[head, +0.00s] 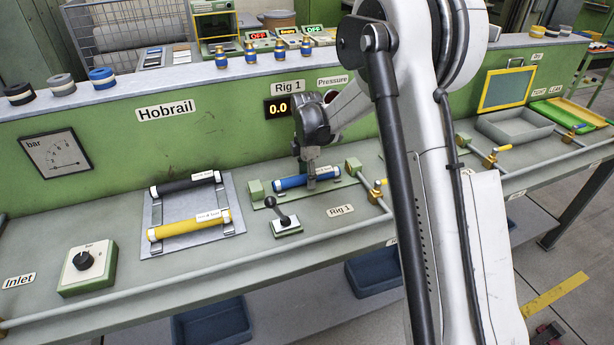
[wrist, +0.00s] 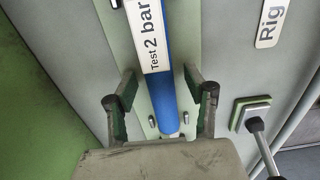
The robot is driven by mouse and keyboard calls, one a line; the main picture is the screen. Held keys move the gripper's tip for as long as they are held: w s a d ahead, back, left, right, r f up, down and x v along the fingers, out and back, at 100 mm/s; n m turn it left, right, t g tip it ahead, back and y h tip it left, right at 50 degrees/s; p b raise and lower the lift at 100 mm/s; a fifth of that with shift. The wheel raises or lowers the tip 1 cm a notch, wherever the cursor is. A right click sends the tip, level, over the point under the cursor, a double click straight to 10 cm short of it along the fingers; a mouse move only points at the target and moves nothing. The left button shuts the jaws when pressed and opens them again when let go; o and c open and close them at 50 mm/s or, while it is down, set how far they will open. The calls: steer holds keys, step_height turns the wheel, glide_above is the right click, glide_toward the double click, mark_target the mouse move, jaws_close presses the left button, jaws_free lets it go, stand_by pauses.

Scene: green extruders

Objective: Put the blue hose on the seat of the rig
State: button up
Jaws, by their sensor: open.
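The blue hose (head: 291,183), with white ends and a label, lies along the green seat plate (head: 262,202) of Rig 1, between two green end blocks. In the wrist view, the blue hose (wrist: 163,92) runs between my fingers, its label reading "Test 2 bar". My gripper (head: 311,181) is over the hose's middle. In the wrist view my gripper (wrist: 160,82) is open, one finger on each side of the hose, with gaps visible on both sides. The palm hides the hose's near end there, and the gripper covers part of the hose in the head view.
A grey tray (head: 230,228) to the left holds a black hose (head: 186,184) and a yellow hose (head: 190,225). A lever (head: 284,219) stands in front of the rig; it also shows in the wrist view (wrist: 257,125).

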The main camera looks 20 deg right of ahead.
steer(key=shift+r, duration=0.1)
step_height(320, 180, up, 12)
steer(key=f, duration=0.1)
steer(key=s+r+m+t, duration=0.2)
steer(key=s+r+m, duration=0.3)
steer(key=s+r, duration=0.4)
steer(key=s+m+t, duration=0.5)
steer(key=s+m, duration=0.9)
steer(key=s, duration=1.3)
steer(key=shift+s+r, duration=0.25)
steer(key=shift+r, duration=0.15)
